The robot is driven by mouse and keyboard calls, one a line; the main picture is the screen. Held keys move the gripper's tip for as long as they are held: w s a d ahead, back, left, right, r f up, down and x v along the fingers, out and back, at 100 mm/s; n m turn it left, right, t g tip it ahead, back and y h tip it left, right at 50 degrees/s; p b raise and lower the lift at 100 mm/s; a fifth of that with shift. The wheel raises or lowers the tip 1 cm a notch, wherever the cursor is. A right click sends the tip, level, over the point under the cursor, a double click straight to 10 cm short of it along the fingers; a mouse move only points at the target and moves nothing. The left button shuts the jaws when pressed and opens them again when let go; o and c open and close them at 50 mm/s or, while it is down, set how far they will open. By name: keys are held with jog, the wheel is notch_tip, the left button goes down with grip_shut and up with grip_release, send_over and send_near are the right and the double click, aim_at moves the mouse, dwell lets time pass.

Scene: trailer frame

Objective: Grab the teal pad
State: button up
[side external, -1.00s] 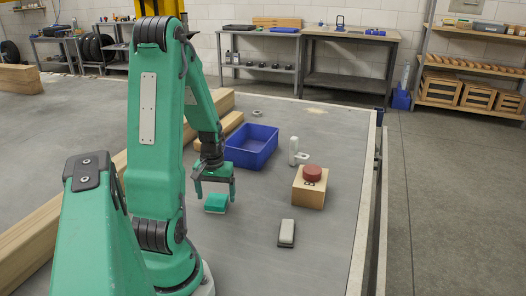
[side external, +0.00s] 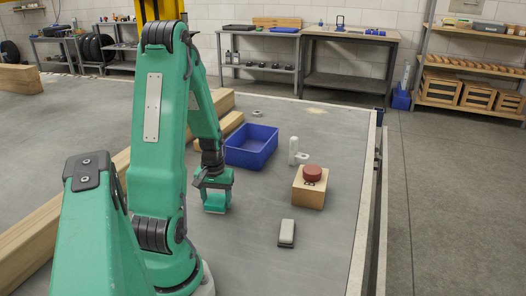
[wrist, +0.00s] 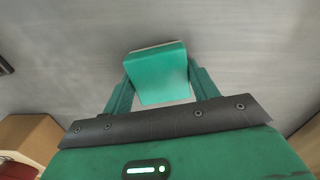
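The teal pad (side external: 215,209) has a teal top and a paler edge below. It sits low at the grey table top in the side view, under my gripper (side external: 215,198). In the wrist view the pad (wrist: 160,74) lies between the two green fingers of my gripper (wrist: 160,82), one along each side. No clear gap shows between the fingers and the pad, but I cannot tell whether they press on it. I cannot tell whether the pad touches the table.
A blue bin (side external: 250,148) stands behind my gripper. To the right are a wooden block (side external: 309,190) with a red round piece (side external: 312,173) on top, a white object (side external: 294,152) and a grey-white pad (side external: 287,233). Timber beams (side external: 60,215) lie left. The front table area is clear.

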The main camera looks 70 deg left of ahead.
aim_at(216, 199)
jog(key=c, duration=0.4)
jog(key=shift+r, duration=0.15)
jog(key=shift+c, duration=0.2)
jog(key=shift+r, duration=0.95)
jog(key=shift+a+r, duration=0.1)
jog(key=shift+r, duration=0.85)
jog(key=w+d+r, duration=0.5)
jog(key=d+r, duration=0.2)
jog(key=d, duration=0.3)
jog(key=shift+d, duration=0.35)
